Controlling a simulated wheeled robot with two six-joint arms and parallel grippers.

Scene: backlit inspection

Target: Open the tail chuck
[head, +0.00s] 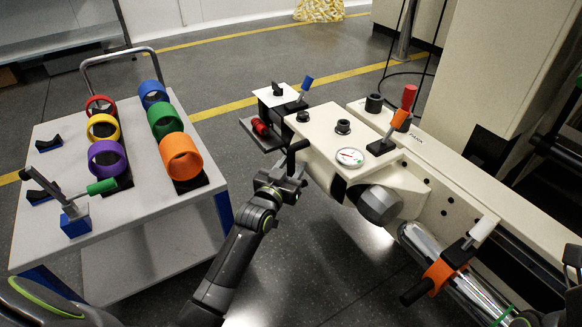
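I cannot tell for certain which part is the tail chuck. A lever with a red and orange handle (404,106) stands on top, and a blue-handled lever (306,84) stands at the far end. Dark parts of my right arm show at the lower right edge.
A white cart (150,218) at left carries several coloured rings and a green-handled lever (100,187). A shiny tube (428,247) with an orange clamp (440,272) lies along the machine's near side. Open floor separates cart and machine.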

